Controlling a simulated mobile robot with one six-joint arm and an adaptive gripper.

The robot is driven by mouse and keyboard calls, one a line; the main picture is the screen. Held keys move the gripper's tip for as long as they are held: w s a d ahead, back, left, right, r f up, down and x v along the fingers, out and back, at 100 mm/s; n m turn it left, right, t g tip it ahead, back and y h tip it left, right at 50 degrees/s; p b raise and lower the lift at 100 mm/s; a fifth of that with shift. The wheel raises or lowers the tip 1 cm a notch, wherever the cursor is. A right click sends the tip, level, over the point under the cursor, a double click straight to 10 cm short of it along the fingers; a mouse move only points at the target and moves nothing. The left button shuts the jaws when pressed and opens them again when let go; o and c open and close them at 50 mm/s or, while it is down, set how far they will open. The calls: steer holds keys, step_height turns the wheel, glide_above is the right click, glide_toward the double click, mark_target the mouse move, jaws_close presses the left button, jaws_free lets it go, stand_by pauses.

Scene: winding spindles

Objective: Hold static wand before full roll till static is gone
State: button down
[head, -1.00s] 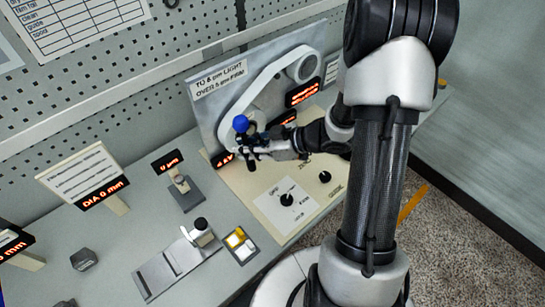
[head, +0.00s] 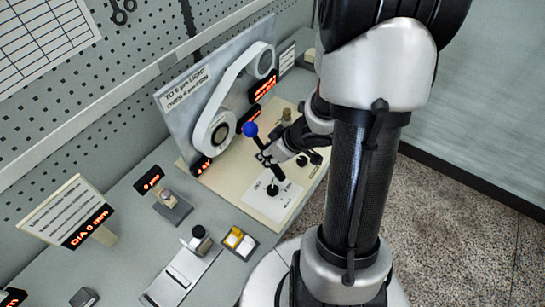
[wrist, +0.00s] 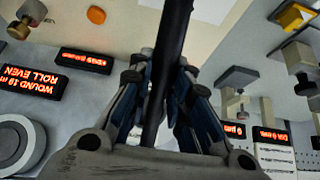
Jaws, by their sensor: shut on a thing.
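My gripper (head: 264,158) is shut on the dark shaft of a wand with a blue ball (head: 250,129) at its top. The wand leans slightly, its lower end just above a white dial plate. In the wrist view the black wand shaft (wrist: 172,45) runs between the fingers of my gripper (wrist: 160,85). The white roll (head: 216,134) is on the upright grey panel, left of the wand and apart from it. A white band runs from it up to a smaller spindle (head: 265,63). A small red display (head: 201,165) sits below the roll; its text is unreadable.
A black dial knob (head: 272,190) is on the cream board under the wand. A gauge stand (head: 172,204), a yellow-and-white button box (head: 239,242) and a slide fixture (head: 182,272) stand at the front left. The wrist view's display (wrist: 34,83) reads "WOUND 19 m ROLL EVEN".

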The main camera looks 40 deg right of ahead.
steer(key=w+r+b+x, duration=0.1)
steer(key=b+x, duration=0.4)
steer(key=x, duration=0.2)
steer(key=shift+w+a+f, duration=0.15)
steer(key=shift+w+a, duration=0.1)
steer(key=shift+a, duration=0.15)
steer(key=shift+d, duration=0.1)
stand_by(4.6)
steer(key=p+v, duration=0.2)
steer(key=v, duration=0.1)
steer(key=s+p+v, duration=0.1)
steer(key=p+v, duration=0.2)
steer(key=f+p+v, duration=0.1)
steer(key=p+v, duration=0.2)
steer(key=v, duration=0.1)
steer(key=shift+s+d+f, duration=0.1)
steer(key=shift+s+d, duration=0.2)
steer(key=shift+s, duration=0.05)
steer(key=shift+w+a+f+b, duration=0.1)
steer(key=shift+w+a+b, duration=0.05)
steer(key=shift+w+b, duration=0.15)
steer(key=w+a+r+m+h+b, duration=0.2)
steer(key=w+a+m+b, duration=0.2)
steer(key=w+a, duration=0.3)
steer(key=shift+w+a+t+b, duration=0.3)
steer(key=shift+w+b, duration=0.15)
steer(key=shift+w, duration=0.7)
steer(key=shift+d, duration=0.1)
